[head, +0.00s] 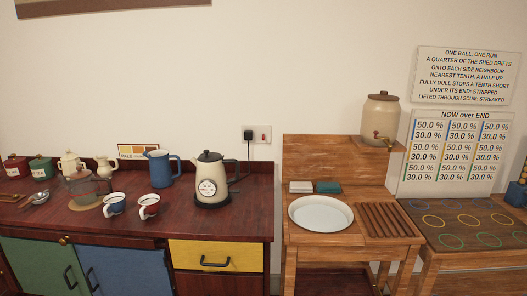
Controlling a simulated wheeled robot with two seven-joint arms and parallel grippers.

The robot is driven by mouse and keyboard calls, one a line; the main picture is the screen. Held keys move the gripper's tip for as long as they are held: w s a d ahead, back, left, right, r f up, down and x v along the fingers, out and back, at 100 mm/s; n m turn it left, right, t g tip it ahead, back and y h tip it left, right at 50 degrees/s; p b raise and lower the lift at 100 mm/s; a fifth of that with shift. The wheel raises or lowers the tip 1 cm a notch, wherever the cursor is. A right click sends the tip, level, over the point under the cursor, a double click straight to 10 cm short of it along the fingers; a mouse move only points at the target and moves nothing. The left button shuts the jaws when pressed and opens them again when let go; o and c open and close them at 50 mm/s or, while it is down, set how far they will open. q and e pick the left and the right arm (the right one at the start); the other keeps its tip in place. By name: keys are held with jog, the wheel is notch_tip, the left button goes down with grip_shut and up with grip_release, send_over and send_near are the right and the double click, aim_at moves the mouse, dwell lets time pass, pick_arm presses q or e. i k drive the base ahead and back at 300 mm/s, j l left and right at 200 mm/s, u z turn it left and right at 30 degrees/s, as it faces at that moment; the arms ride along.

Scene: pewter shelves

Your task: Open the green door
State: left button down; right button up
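The green door (38,264) is at the lower left of the head view, in the front of the dark red wooden counter. It looks shut, flush beside a blue door (128,271). A dark handle (70,277) sits near its right edge. The door's lower part is cut off by the bottom of the picture. Neither of my grippers is in view.
A yellow drawer (214,256) with a dark handle is right of the blue door. The counter top (165,222) holds a kettle (209,178), a blue jug (160,168), mugs and jars. A wooden washstand (352,240) with a white basin (320,213) stands to the right.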

aim_at(41, 268)
jog(key=u, duration=1.55)
